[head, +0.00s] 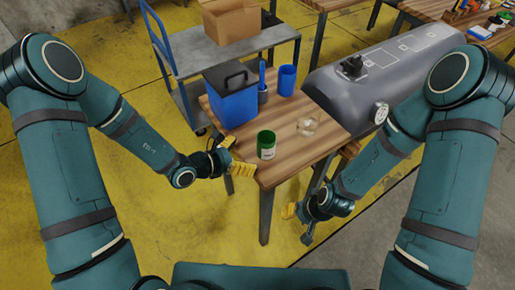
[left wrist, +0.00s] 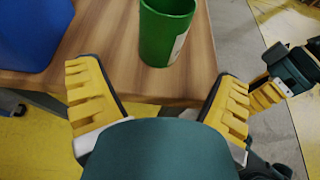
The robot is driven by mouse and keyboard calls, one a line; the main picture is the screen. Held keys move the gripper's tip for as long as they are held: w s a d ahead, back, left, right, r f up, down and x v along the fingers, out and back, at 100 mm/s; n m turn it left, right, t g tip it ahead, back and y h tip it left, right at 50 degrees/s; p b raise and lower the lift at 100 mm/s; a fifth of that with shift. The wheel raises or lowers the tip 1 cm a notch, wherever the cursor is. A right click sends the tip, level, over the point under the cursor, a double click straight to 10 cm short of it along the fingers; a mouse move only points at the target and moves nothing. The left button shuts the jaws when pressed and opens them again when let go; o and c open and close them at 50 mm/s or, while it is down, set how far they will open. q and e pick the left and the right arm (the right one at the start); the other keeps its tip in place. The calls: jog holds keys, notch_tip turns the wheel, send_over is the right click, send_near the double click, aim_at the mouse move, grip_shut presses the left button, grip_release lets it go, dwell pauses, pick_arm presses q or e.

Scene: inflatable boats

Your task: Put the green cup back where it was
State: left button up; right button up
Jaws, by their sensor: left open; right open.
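The green cup (head: 266,144), with a pale label, stands upright near the front left edge of the wooden table (head: 290,165). It also shows at the top of the left wrist view (left wrist: 166,30), beyond my fingertips. My left gripper (head: 234,156) is open and empty just left of the cup, apart from it. In the left wrist view its yellow fingers (left wrist: 160,75) are spread wide. My right gripper (head: 297,222) is open and empty, low in front of the table's right side.
A blue box with a black lid (head: 230,100), a blue cup (head: 287,80) and a clear glass (head: 307,125) stand on the table. A grey inflatable boat (head: 370,75) lies to the right. A blue cart (head: 210,55) with a cardboard box (head: 231,22) stands behind.

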pick_arm(q)
jog(key=s+a+f+m+g+y, duration=0.1)
jog(key=s+f+m+g+y, duration=0.1)
jog(key=s+f+m+g, duration=0.5)
jog(key=s+a+m+g+y, duration=0.1)
jog(key=s+m+g+y, duration=0.15)
jog(key=s+m, duration=0.6)
jog(key=f+m+t, duration=0.1)
jog(key=m, duration=0.1)
jog(key=w+a+f+m+t+y, duration=0.1)
jog(key=m, duration=0.2)
jog(key=w+f+m+t+y, duration=0.1)
jog(key=f+m, duration=0.1)
jog(key=m, duration=0.1)
jog(key=shift+w+a+y, duration=0.1)
jog(key=shift+a+y, duration=0.15)
